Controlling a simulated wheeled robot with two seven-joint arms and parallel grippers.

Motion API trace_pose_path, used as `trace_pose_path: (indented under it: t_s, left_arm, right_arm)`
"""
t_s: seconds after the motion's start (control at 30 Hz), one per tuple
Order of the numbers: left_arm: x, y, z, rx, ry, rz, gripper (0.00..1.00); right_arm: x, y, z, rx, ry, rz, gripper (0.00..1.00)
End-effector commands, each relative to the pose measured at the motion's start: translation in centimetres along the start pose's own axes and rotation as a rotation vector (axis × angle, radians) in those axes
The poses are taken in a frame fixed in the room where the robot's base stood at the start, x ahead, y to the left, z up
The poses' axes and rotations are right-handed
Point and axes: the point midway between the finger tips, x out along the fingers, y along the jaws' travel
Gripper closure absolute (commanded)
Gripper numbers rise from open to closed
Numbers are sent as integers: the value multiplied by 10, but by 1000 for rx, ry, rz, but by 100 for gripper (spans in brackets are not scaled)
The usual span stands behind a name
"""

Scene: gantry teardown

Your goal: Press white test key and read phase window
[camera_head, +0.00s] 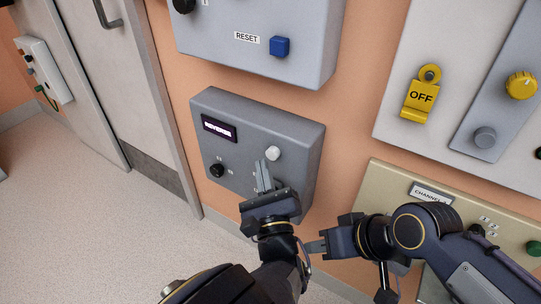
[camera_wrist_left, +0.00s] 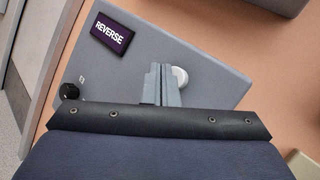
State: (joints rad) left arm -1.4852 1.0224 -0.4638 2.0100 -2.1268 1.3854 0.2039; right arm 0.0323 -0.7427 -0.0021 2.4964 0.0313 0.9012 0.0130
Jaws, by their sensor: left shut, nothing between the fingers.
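The white test key (camera_head: 272,153) is a round button on the front of a grey box on the wall. It also shows in the left wrist view (camera_wrist_left: 180,77), partly behind my fingers. The phase window (camera_head: 219,128) is a dark display at the box's upper left; in the left wrist view (camera_wrist_left: 112,33) it reads REVERSE. My left gripper (camera_head: 264,174) is shut and empty, its fingertips at the lower left of the key. I cannot tell whether they touch it. My right gripper (camera_head: 317,247) points left, lower right of the box; its finger gap is unclear.
A black knob (camera_head: 217,171) sits on the same box. Above is a box with a blue RESET button (camera_head: 279,46). At right are a yellow OFF tag (camera_head: 420,98), a yellow knob (camera_head: 521,85) and a beige channel panel (camera_head: 375,180). A grey door (camera_head: 105,75) is at left.

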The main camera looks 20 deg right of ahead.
Motion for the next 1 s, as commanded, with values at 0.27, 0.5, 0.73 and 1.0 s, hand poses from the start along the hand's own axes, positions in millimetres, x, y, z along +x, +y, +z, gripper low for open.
trace_pose_path:
  t_s: [0.27,0.5,0.73,1.0]
  left_arm:
    - [-8,6,6,1,0,1,100]
    - [-25,18,18,1,1,1,100]
    - [-39,29,28,0,1,1,100]
    - [-42,31,30,0,0,0,100]
  right_arm:
    - [0,0,0,0,0,0,64]
    - [1,1,1,0,0,0,64]
    - [2,1,1,0,0,0,64]
    - [2,1,1,0,0,0,64]
